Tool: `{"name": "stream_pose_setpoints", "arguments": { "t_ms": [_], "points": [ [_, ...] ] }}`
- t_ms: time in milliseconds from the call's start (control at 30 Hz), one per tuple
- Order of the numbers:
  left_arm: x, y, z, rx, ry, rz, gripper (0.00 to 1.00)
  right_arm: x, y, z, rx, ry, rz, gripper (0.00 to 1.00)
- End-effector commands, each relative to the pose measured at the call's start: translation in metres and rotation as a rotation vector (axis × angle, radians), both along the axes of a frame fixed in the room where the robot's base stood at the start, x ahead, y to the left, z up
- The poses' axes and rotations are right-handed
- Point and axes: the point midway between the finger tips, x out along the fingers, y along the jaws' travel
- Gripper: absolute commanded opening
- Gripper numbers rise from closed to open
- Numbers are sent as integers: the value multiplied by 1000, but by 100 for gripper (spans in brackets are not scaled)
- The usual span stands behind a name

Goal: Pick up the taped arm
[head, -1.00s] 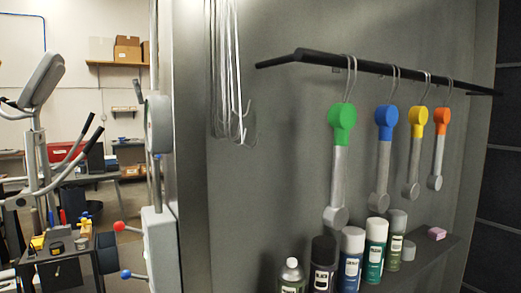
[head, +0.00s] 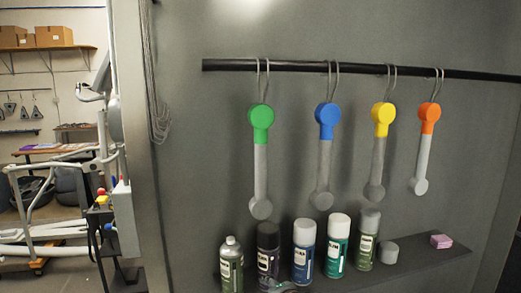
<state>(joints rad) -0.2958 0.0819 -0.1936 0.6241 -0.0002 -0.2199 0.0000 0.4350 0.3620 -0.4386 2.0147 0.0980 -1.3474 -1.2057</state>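Several grey arms with coloured taped tops hang from hooks on a black rail (head: 300,67) in the head view. From left to right they are the green-topped arm (head: 261,165), the blue-topped arm (head: 325,160), the yellow-topped arm (head: 379,155) and the orange-topped arm (head: 424,150). Each hangs upright, apart from the others, with a round grey lower end. Neither of my grippers shows in the head view.
A dark shelf (head: 400,272) below the arms holds several spray cans (head: 304,252), a grey cap (head: 388,252) and a pink block (head: 441,241). Wires (head: 157,100) hang at the wall's left edge. Gym equipment (head: 112,150) and cardboard boxes (head: 54,36) stand beyond on the left.

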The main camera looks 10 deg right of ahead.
Motion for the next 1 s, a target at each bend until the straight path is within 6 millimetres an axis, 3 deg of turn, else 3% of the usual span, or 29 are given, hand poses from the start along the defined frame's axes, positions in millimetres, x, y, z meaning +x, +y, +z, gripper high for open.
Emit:
{"name": "stream_pose_setpoints", "arguments": {
  "t_ms": [33, 100, 300, 400, 500, 667, 767, 1000],
  "points": [
    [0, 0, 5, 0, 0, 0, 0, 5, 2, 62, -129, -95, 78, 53],
    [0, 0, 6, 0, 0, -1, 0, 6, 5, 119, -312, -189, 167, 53],
    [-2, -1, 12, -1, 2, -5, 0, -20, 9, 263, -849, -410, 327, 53],
    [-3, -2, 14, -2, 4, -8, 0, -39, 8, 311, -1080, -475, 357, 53],
    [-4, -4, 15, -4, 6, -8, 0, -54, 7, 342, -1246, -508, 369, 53],
    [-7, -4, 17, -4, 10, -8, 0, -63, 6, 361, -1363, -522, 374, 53],
    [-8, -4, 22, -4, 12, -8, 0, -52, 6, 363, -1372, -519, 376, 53],
    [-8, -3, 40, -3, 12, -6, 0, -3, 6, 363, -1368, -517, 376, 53]
  ]
}}
